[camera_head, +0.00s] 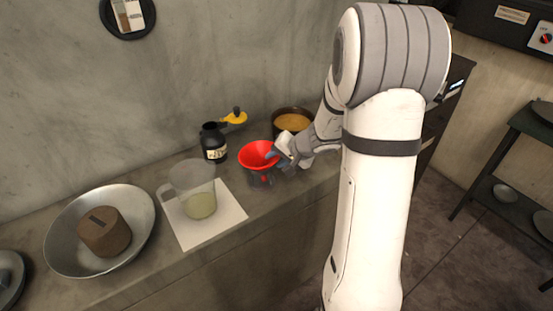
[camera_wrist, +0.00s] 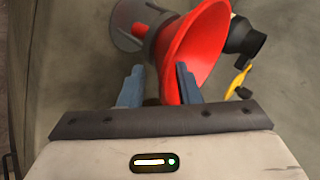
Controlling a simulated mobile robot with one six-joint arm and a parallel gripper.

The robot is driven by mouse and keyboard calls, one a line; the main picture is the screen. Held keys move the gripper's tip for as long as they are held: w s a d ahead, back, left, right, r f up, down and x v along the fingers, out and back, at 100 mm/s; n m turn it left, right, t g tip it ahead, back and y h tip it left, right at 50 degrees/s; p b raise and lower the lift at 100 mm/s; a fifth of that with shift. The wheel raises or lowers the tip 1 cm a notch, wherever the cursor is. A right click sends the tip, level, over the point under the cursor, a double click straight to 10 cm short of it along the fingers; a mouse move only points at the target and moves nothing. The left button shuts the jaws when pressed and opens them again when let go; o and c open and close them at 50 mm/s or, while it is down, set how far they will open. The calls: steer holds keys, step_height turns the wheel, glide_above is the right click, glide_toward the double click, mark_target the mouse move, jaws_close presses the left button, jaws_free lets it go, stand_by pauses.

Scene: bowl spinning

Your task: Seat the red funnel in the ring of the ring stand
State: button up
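The red funnel (camera_head: 258,156) is wide end up near the middle of the counter. In the wrist view the funnel (camera_wrist: 205,40) shows its flared cone, with its narrow end towards a grey stand. The ring stand (camera_head: 262,179) is a dark grey shape directly under the funnel; its round grey part (camera_wrist: 127,22) shows in the wrist view. The funnel appears to rest in it, but the ring contact is largely hidden. My gripper (camera_head: 273,155) is at the funnel's right rim. Its fingers (camera_wrist: 160,70) are apart, one on each side of the rim, with a visible gap.
A clear jug (camera_head: 195,185) with pale liquid stands on a white sheet (camera_head: 226,213) left of the funnel. Behind are a black bottle (camera_head: 213,142), a yellow-handled item (camera_head: 235,117) and a dark pot (camera_head: 292,120).

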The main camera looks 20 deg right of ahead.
steer(key=v, duration=0.7)
steer(key=shift+s+r, duration=0.25)
steer(key=shift+r, duration=0.05)
steer(key=shift+d, duration=0.1)
stand_by(0.3)
steer(key=s+a+r+n+g, duration=0.3)
steer(key=s+a+r+n, duration=0.1)
steer(key=s+a, duration=0.45)
steer(key=s+r+n+h, duration=0.1)
steer(key=s+h, duration=0.1)
steer(key=s, duration=0.4)
steer(key=s+d+r+n+g+h, duration=0.1)
steer(key=s+n+h, duration=0.1)
steer(key=s, duration=0.5)
steer(key=shift+d+h, duration=0.15)
steer(key=shift+h, duration=0.35)
